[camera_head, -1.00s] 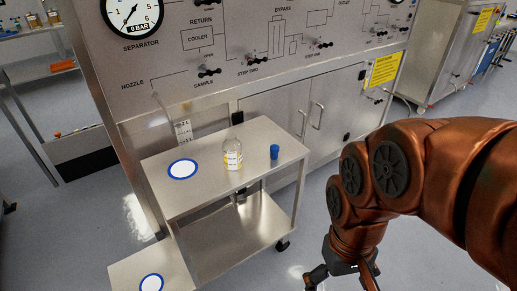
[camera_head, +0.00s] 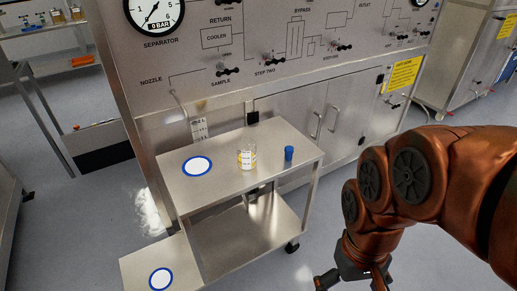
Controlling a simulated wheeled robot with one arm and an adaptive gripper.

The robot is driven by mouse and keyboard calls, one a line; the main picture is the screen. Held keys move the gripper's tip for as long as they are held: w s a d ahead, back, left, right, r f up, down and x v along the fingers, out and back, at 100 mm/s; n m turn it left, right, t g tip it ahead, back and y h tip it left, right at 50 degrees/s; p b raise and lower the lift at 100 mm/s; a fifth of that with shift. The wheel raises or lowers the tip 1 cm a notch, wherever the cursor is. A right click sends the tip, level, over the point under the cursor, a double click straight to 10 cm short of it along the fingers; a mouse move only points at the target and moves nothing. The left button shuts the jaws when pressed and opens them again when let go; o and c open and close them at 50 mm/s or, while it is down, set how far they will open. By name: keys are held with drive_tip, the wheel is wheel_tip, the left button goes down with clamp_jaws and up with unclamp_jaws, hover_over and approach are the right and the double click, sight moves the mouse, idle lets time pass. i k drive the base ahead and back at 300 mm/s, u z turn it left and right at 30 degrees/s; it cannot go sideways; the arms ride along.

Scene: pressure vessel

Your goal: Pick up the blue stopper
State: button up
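The blue stopper (camera_head: 289,153) stands on the top shelf of a metal cart (camera_head: 222,196), near its right end. A clear glass bottle (camera_head: 247,154) with a yellow and white label stands to its left on the same shelf. My gripper (camera_head: 353,284) is at the bottom of the view, low and to the right of the cart, well apart from the stopper. Its fingers are spread apart and partly cut off by the lower edge; nothing shows between them.
A blue-ringed white disc (camera_head: 197,167) lies on the cart's top left. Another ringed disc (camera_head: 161,279) lies on a lower metal surface. The steel cabinet (camera_head: 290,105) with gauge and valves stands right behind the cart.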

sight(289, 150)
drive_tip(key=u, duration=0.55)
drive_tip(key=k, duration=0.65)
drive_tip(key=u, duration=1.05)
drive_tip(key=i, duration=1.35)
drive_tip(key=z, duration=0.95)
drive_tip(key=i, duration=0.45)
drive_tip(key=z, duration=0.35)
